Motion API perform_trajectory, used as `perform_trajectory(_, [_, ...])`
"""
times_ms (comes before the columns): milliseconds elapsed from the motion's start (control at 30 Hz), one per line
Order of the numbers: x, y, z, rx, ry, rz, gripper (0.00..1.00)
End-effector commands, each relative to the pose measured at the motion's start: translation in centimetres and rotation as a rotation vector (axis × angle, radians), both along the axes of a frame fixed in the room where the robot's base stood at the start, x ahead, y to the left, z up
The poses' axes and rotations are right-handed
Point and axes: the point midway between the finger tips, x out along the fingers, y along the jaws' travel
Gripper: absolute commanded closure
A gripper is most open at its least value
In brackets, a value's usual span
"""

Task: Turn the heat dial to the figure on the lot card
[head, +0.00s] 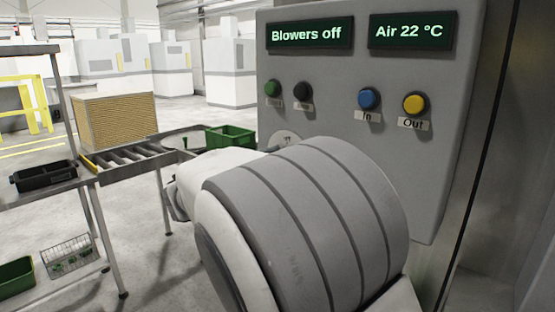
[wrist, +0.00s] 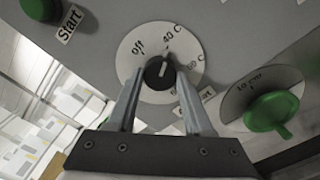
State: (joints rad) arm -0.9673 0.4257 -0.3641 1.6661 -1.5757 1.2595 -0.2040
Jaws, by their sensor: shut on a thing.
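The heat dial is a small black knob (wrist: 158,73) on a round white plate (wrist: 130,58) in the wrist view. Its plate reads "off" at upper left and "40 C" at the top; further figures at the right are partly hidden. The knob's white mark points up and slightly right, near 40 C. My gripper (wrist: 159,78) has a finger on each side of the knob and is shut on it. In the head view my arm hides the gripper and the knob; only a pale plate edge (head: 285,137) shows. I see no lot card.
The grey panel (head: 340,90) has displays reading "Blowers off" (head: 308,34) and "Air 22 °C" (head: 412,30). A green knob (wrist: 272,112) sits right of the dial. Blue (head: 369,98) and yellow (head: 414,103) buttons are above my arm. A roller conveyor (head: 130,158) stands left.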

Motion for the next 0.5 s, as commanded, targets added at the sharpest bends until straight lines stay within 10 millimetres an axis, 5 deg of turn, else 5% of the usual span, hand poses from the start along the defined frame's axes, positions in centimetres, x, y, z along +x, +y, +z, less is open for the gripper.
perform_trajectory(233, [0.0, -0.01, 0.02, 0.0, -0.001, -0.001, 1.0])
perform_trajectory(267, [0.0, -0.02, 0.01, 0.0, -0.001, -0.001, 0.47])
perform_trajectory(400, [0.0, -0.02, 0.01, 0.0, -0.001, -0.001, 0.22])
perform_trajectory(500, [0.0, -0.01, 0.01, 0.0, -0.001, -0.001, 0.19])
